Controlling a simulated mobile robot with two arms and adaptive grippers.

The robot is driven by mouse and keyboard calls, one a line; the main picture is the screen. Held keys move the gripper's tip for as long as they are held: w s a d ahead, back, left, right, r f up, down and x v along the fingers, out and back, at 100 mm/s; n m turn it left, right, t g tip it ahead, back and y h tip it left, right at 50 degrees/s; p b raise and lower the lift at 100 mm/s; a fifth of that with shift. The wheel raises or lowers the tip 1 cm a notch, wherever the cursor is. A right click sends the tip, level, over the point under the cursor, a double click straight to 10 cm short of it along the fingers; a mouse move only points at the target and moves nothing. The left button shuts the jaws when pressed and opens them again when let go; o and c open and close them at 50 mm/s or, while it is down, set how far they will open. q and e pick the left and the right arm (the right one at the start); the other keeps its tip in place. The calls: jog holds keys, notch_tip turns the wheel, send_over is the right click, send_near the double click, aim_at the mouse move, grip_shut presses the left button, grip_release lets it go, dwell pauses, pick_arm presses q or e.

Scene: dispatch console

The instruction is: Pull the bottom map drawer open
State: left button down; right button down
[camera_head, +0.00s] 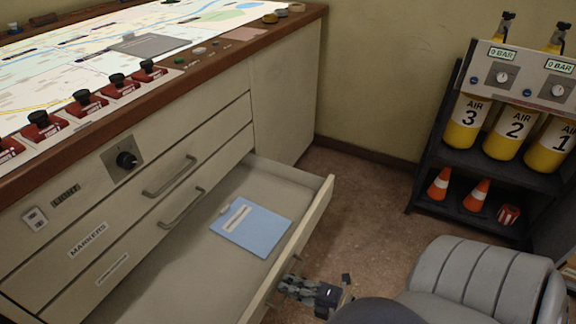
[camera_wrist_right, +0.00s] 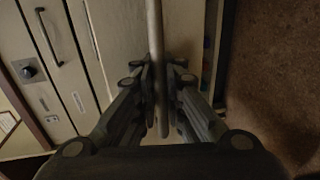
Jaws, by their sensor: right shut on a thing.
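The bottom map drawer (camera_head: 318,207) stands far out from the cream console, its inside open to view. A blue folder with a pale label (camera_head: 262,228) lies in it. My right gripper (camera_head: 284,284) is at the outer face of the drawer front. In the right wrist view its fingers (camera_wrist_right: 161,80) are closed around the bar handle (camera_wrist_right: 154,30) of this drawer. In the head view the handle is mostly hidden by the drawer front and gripper. My left gripper is not in view.
Two closed drawers with bar handles (camera_head: 170,177) lie above the open one. A grey ribbed seat (camera_head: 480,280) is close at the lower right. A dark rack (camera_head: 452,150) with air cylinders and cones stands against the wall. Brown floor (camera_head: 365,215) is free between.

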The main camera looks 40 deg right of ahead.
jog(key=c, duration=2)
grip_release()
jog(key=shift+o, duration=0.2)
jog(key=v, duration=1.2)
jog(key=shift+s, duration=0.15)
